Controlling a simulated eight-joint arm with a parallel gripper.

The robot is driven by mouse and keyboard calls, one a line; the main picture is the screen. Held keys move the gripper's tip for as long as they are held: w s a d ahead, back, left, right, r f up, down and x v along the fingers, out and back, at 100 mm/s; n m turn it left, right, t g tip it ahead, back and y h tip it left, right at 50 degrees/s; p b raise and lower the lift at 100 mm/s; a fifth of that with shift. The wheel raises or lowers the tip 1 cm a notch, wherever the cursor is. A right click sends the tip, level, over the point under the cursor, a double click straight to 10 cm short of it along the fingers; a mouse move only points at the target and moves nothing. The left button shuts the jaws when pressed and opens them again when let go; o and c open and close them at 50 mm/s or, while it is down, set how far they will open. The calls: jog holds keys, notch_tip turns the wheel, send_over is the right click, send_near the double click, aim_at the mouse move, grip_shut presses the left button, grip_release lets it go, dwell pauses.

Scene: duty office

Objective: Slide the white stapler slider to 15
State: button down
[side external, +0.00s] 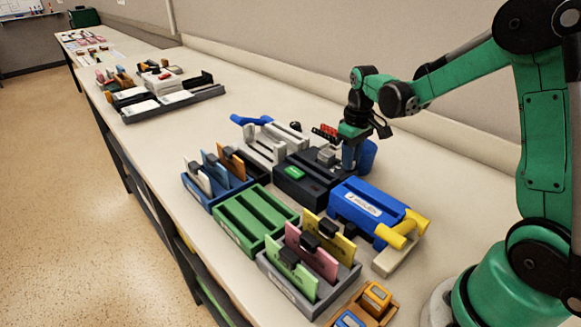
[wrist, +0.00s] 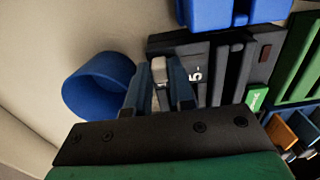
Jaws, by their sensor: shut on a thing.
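The white slider (wrist: 159,70) shows as a small pale block between my fingertips in the wrist view. It sits at the edge of a dark unit (wrist: 219,62) with long slots. A white mark reading "5-" is printed on the unit just right of the slider; anything before the 5 is hidden. My gripper (wrist: 158,90) is shut on the slider. In the side view my gripper (side external: 350,155) points down at the back end of the dark unit (side external: 293,186), which has a green button (side external: 294,172). The slider's grip is hidden there.
A blue cup (wrist: 98,84) stands close beside my fingers. A blue unit with yellow handles (side external: 366,208), a green slotted tray (side external: 255,217) and card holders crowd the front. White stapler-like devices (side external: 264,147) stand behind left. Bare bench lies towards the wall.

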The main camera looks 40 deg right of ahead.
jog(key=c, duration=1)
grip_release()
jog(key=shift+d, duration=0.25)
jog(key=shift+c, duration=0.2)
jog(key=shift+r, duration=2.8)
jog(key=shift+a, duration=0.1)
jog(key=s+a+r+t, duration=0.1)
jog(key=s+a+t, duration=0.2)
jog(key=a, duration=0.3)
jog(key=s+a+r+t, duration=0.1)
jog(key=s+a+t, duration=0.3)
jog(key=a, duration=0.3)
jog(key=shift+r, duration=0.35)
